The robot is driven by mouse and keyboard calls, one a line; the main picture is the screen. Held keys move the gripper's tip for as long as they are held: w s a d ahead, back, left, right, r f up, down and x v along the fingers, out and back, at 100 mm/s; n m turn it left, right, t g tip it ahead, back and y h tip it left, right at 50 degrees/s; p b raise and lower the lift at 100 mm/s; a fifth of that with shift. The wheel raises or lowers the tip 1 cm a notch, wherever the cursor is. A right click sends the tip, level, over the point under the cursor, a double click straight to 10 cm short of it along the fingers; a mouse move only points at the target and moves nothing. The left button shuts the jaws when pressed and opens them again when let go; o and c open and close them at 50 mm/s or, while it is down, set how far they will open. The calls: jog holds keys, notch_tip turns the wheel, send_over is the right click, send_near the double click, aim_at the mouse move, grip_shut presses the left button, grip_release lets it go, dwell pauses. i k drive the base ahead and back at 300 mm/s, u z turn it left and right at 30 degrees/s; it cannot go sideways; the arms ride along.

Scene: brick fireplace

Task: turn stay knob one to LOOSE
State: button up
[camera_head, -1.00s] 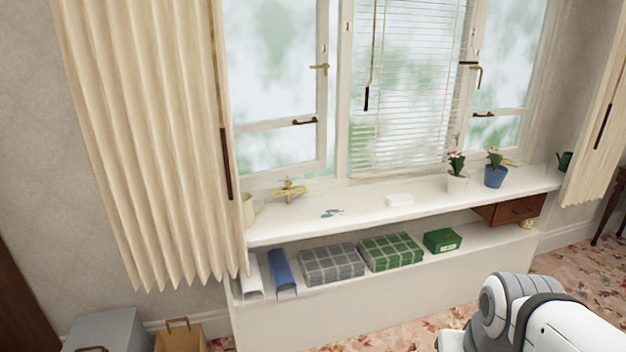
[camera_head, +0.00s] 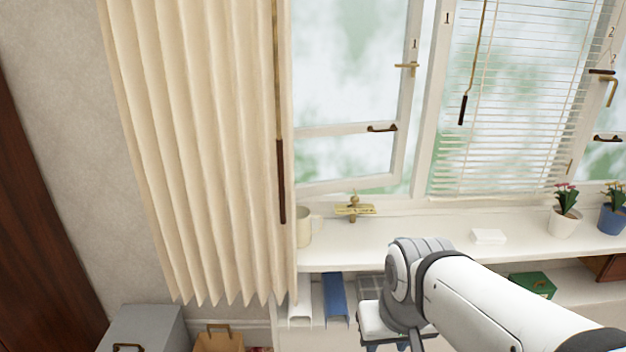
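A brass window stay with a knob (camera_head: 354,207) sits on the white sill at the foot of the left window, right of the cream mug. Its knob stands up at its middle; any LOOSE marking is too small to read. The left window sash (camera_head: 345,160) bears a small "1" and stands at an angle to its frame. My arm reaches in from the lower right, in front of the sill. My gripper (camera_head: 400,345) is at the bottom edge, below and right of the stay and well apart from it. Its fingertips are cut off, so its opening is hidden.
A cream curtain (camera_head: 200,150) with a dark-handled rod hangs just left of the stay. The mug (camera_head: 304,232) stands beside it. A white block (camera_head: 488,236) and potted flowers (camera_head: 565,215) stand farther right. The sill between stay and block is mostly clear.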

aim_at(353, 198)
jog(key=z, duration=0.2)
jog(key=i, duration=1.3)
jog(key=z, duration=0.95)
